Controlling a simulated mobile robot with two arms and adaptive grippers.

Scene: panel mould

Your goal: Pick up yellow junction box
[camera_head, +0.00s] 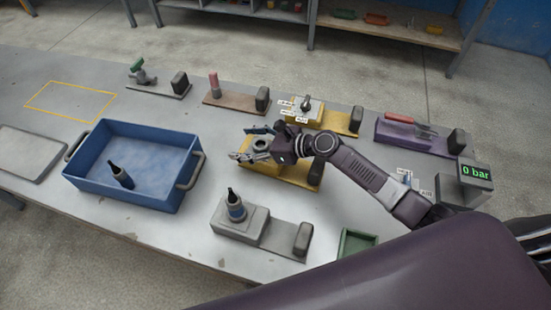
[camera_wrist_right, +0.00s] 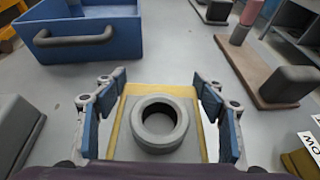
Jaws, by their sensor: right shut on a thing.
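The yellow junction box (camera_head: 252,157) has a grey ring on top and sits at the left end of a yellow base plate (camera_head: 298,173) in the head view. In the right wrist view the box (camera_wrist_right: 122,139) shows a grey top with yellow edges and an open round ring. My right gripper (camera_wrist_right: 160,120) is shut on it, with blue pads along its left and right sides. It also shows in the head view (camera_head: 257,144), coming from the right. I cannot tell whether the box is clear of its plate. My left gripper is not in view.
A blue bin (camera_head: 105,190) with a dark bottle-shaped part stands to the left. A grey box with a similar part (camera_head: 238,222) stands in front. Several other fixtures line the back, including a second yellow one (camera_head: 338,121). A pressure display (camera_head: 474,173) reads 0 bar.

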